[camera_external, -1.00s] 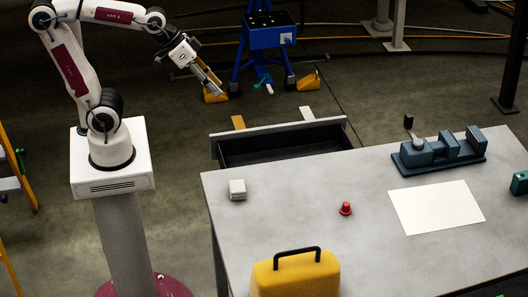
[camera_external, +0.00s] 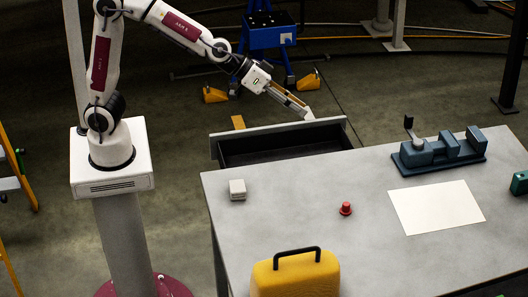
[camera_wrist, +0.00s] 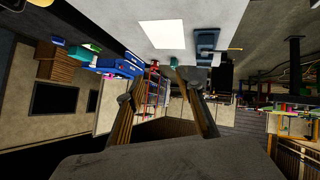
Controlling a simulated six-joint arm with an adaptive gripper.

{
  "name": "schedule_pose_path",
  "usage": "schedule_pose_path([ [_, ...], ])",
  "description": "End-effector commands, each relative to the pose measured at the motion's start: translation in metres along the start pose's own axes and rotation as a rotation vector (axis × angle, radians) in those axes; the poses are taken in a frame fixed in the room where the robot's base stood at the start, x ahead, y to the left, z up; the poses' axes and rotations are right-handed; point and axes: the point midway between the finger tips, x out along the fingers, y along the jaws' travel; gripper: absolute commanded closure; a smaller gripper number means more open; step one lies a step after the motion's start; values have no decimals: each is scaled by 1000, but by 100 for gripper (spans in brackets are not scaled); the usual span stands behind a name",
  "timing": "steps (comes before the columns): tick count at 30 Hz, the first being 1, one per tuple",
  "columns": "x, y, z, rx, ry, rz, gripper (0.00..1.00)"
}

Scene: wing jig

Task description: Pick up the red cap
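The red cap (camera_external: 346,209) stands on the grey table (camera_external: 290,215), left of a white sheet, in the external view. My gripper (camera_external: 303,110) is in the air beyond the table's back edge, above the open drawer's rim. It is well apart from the cap, up and to the left of it in the picture. In the wrist view, my gripper (camera_wrist: 160,88) has its two fingers spread apart with nothing held between them. I cannot make out the cap for sure in the wrist view.
An open drawer (camera_external: 280,130) sticks out behind the table. A small pale block (camera_external: 237,190) is left of the cap. A yellow case (camera_external: 296,277) is in front, a blue vise (camera_external: 440,152) back right, and a white sheet (camera_external: 437,207) right. The tabletop around the cap is clear.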

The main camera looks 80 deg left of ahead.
Motion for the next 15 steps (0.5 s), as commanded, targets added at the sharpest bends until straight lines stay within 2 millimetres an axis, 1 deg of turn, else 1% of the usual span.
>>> schedule_pose_path([
  [1, 13, 4, 1, -4, 5, -3, 64],
  [3, 28, 9, 0, -11, 20, -9, 64],
  [10, 77, 22, 5, -28, 66, -44, 64],
  [15, 111, 29, 15, -38, 95, -83, 64],
])
